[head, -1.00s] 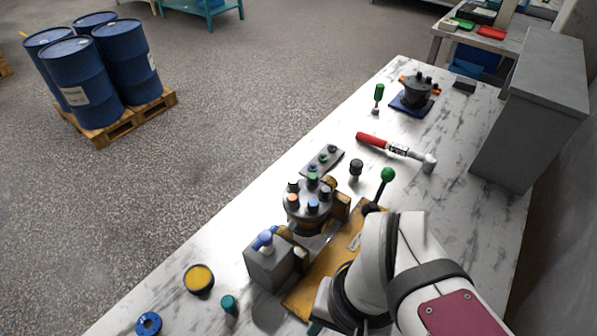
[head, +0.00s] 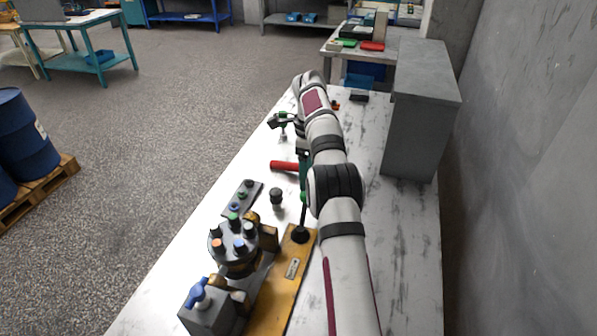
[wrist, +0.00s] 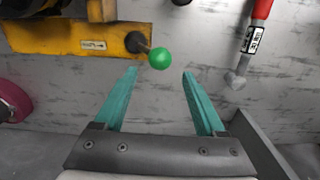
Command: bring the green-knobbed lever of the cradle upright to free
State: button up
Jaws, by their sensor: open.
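The lever with the green knob (wrist: 160,58) stands out from the end of the yellow cradle (wrist: 75,38). In the head view the lever's dark rod (head: 302,216) rises from a black boot on the cradle (head: 286,290), its knob partly beside my arm. Its exact tilt is hard to judge. My gripper (wrist: 160,73) is open and empty. Its two teal fingers point at the knob, which lies just beyond the fingertips, midway between them. In the head view my arm hides most of the gripper. The motor (head: 235,245) with coloured plugs sits in the cradle.
A red-handled torque wrench (head: 284,166) lies beyond the cradle and shows at upper right in the wrist view (wrist: 251,40). A dark knobbed peg (head: 277,197) and a grey plug strip (head: 242,197) stand nearby. A grey cabinet (head: 425,120) borders the right side.

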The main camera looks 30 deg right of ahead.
notch_tip(320, 180, down, 8)
jog(key=shift+a+f, duration=0.1)
jog(key=shift+f, duration=0.15)
jog(key=c, duration=0.6)
jog(key=shift+c, duration=0.2)
jog(key=shift+r, duration=0.1)
